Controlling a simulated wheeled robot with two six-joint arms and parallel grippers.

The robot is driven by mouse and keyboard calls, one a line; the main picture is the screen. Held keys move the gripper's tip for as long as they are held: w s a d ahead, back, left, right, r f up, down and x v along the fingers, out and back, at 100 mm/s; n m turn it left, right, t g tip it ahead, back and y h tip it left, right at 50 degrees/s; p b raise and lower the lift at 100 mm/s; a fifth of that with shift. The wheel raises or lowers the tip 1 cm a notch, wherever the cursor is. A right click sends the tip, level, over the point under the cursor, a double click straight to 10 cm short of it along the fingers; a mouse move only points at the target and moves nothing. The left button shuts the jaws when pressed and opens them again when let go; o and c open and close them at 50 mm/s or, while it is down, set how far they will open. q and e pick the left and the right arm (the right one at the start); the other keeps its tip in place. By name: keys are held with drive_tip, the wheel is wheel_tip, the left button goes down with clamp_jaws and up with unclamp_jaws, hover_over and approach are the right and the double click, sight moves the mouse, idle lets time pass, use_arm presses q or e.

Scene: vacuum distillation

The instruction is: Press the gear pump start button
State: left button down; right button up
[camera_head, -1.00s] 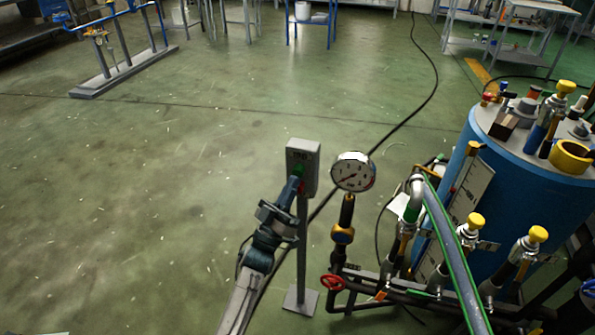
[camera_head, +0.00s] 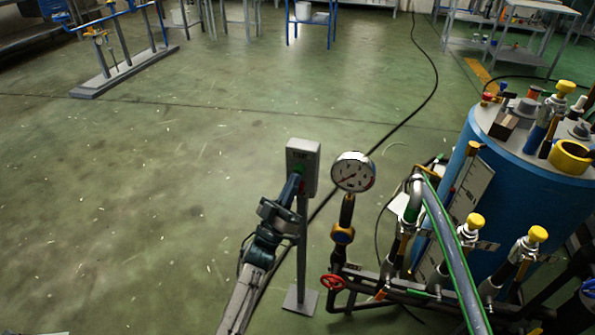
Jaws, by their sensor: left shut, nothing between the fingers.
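A grey control box (camera_head: 304,160) stands on a thin post with a square foot on the floor, in the middle of the head view. A green button (camera_head: 298,168) shows on its front face, partly hidden by my gripper. My left gripper (camera_head: 294,184) is shut and empty. Its tip is at the front of the box, just below the green button; I cannot tell whether it touches the button. Any lower button is hidden behind the gripper. My right gripper is not in view.
A round pressure gauge (camera_head: 353,172) on a pipe stands close to the right of the box. A red valve wheel (camera_head: 334,282), pipes and a blue tank (camera_head: 529,200) fill the right side. Open green floor lies to the left.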

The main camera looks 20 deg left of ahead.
use_arm(q)
drive_tip(key=shift+w, duration=0.25)
drive_tip(key=shift+s, duration=0.15)
drive_tip(key=shift+s+p, duration=0.4)
drive_tip(key=shift+s, duration=0.1)
drive_tip(key=s+p, duration=0.3)
drive_tip(key=s, duration=0.3)
drive_tip(key=shift+a, duration=0.15)
idle(0.4)
drive_tip(key=shift+f, duration=0.1)
idle(0.5)
